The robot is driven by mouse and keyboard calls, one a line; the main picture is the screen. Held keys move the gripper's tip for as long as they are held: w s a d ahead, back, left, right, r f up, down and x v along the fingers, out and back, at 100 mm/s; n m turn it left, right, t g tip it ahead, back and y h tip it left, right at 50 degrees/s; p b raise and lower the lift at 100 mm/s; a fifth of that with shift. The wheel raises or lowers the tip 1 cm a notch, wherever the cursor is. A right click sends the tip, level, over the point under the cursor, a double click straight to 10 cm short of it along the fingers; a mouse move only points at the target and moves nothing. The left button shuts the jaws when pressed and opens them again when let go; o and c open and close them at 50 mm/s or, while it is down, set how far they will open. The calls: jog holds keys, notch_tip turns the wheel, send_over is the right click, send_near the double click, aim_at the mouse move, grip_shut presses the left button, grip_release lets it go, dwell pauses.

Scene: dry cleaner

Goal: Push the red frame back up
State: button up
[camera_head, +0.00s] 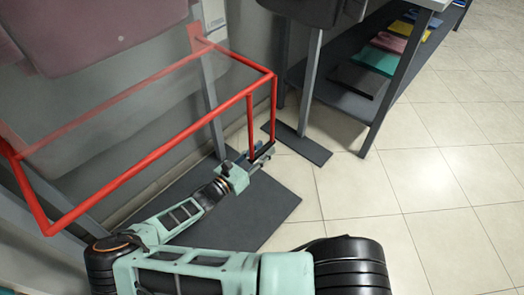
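The red frame (160,154) is a rectangle of red bars that juts out from a grey panelled machine on the left, roughly level. At its right corner, two red bars hang down to a dark crossbar (262,154) that looks like a handle. My gripper (260,157) is at the lower end of these hanging bars, right at the dark crossbar. Its fingers are small and partly overlap the crossbar. I cannot tell whether they are closed around it or only beside it.
A dark base plate (270,207) lies on the floor beneath my gripper. At the upper right stands a table with a dark lower shelf (322,88) holding several folded coloured cloths (372,60). Its leg (386,105) reaches the floor. The tiled floor (440,175) on the right is clear.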

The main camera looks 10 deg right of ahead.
jog(key=shift+c, duration=0.3)
grip_shut()
